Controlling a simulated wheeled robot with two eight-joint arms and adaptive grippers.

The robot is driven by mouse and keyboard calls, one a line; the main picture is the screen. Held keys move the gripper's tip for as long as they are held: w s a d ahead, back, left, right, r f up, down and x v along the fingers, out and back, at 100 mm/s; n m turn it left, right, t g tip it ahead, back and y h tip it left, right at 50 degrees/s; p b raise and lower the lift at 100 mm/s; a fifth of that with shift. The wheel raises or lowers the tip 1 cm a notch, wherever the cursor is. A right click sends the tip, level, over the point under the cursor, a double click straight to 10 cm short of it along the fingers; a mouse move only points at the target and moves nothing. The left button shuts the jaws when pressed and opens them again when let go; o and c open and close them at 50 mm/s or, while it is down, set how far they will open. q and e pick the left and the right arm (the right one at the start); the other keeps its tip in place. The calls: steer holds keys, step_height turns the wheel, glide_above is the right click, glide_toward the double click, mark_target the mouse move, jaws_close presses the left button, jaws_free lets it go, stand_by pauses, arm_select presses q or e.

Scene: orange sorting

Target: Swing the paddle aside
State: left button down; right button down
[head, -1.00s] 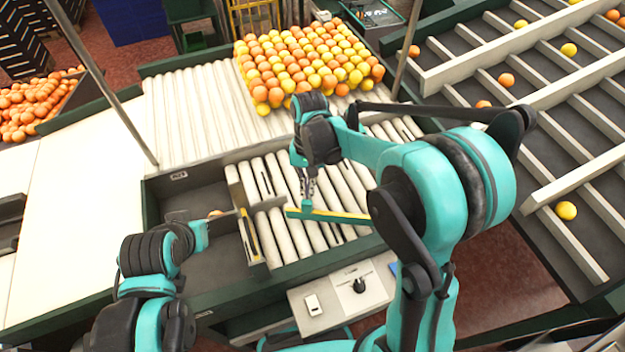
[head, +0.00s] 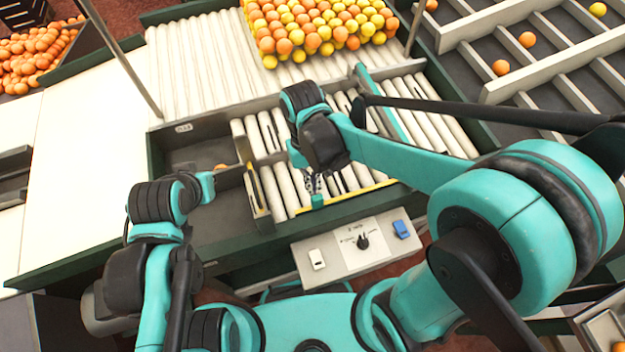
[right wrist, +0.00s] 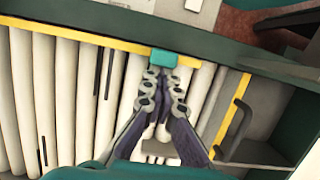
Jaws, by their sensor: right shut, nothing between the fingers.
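The paddle (head: 362,194) is a long bar with a yellow edge. It lies along the front wall of the roller bed, and its yellow edge also runs across the top of the right wrist view (right wrist: 84,37). A small teal block (right wrist: 163,58) sits on it. My right gripper (head: 315,186) is shut and empty, pointing down beside this block. In the right wrist view, its fingertips (right wrist: 162,76) are together just below the block; I cannot tell whether they touch it. My left arm's end (head: 206,186) is by the dark bin; its fingers are not clear.
White rollers (head: 278,185) lie under my right gripper. A yellow-edged divider (head: 255,185) with a black handle (right wrist: 236,128) stands at their left. A teal bar (head: 382,108) crosses the rollers behind. Piled oranges (head: 310,35) lie at the back. A control box (head: 345,248) stands in front.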

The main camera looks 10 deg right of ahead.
steer(key=shift+s, duration=0.1)
stand_by(0.3)
steer(key=v, duration=1.2)
